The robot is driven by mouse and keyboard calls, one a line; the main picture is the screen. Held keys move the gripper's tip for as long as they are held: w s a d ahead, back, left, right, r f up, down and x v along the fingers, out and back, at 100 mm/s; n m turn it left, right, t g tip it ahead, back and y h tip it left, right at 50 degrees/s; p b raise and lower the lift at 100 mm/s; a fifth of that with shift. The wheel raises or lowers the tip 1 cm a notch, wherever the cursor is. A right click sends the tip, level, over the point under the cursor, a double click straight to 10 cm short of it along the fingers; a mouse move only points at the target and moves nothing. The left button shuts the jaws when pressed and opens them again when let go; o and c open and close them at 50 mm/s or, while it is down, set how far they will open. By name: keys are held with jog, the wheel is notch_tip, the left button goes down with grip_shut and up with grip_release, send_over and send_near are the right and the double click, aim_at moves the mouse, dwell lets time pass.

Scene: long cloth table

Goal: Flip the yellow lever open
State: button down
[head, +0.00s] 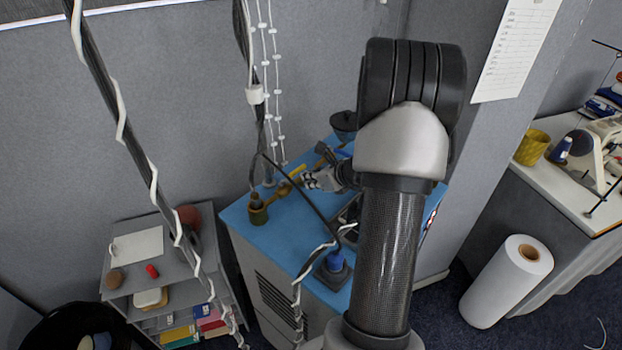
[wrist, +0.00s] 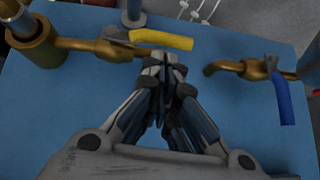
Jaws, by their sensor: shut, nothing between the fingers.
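The yellow lever (wrist: 162,39) is on a brass valve (wrist: 92,46) in the wrist view. It points right from its grey pivot, roughly along the line of the brass pipe. In the head view the yellow lever (head: 297,170) is a small strip beside my gripper. My gripper (wrist: 167,68) is shut and empty, its fingertips just below the yellow lever in the wrist view. I cannot tell whether they touch the lever or the pipe end. The gripper also shows in the head view (head: 308,181), over the blue-topped bench.
A second brass tap (wrist: 250,69) with a blue lever (wrist: 280,98) stands to the right. A brass cup-like fitting (head: 257,208) is at the left of the blue bench top (head: 290,225). Cables hang in front of the bench. Shelves (head: 160,262) stand left.

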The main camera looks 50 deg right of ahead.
jog(key=s+r+g+p, duration=0.2)
jog(key=s+r, duration=0.1)
jog(key=r, duration=0.4)
jog(key=s+r+g+p, duration=0.1)
jog(key=s+r+p, duration=0.15)
jog(key=r, duration=0.45)
jog(key=shift+y, duration=0.3)
jog(key=b+x, duration=0.1)
jog(key=x, duration=0.3)
jog(key=b+x, duration=0.1)
jog(key=x, duration=0.4)
jog(key=b+x, duration=0.2)
jog(key=x, duration=0.2)
jog(key=shift+s+d+f, duration=0.1)
jog(key=shift+d+f, duration=0.15)
jog(key=shift+f, duration=0.35)
jog(key=shift+n, duration=0.3)
jog(key=shift+w+f+n+y+p, duration=0.3)
jog(key=shift+w+n+p, duration=0.05)
jog(key=shift+w+n, duration=0.05)
jog(key=shift+s+f, duration=0.15)
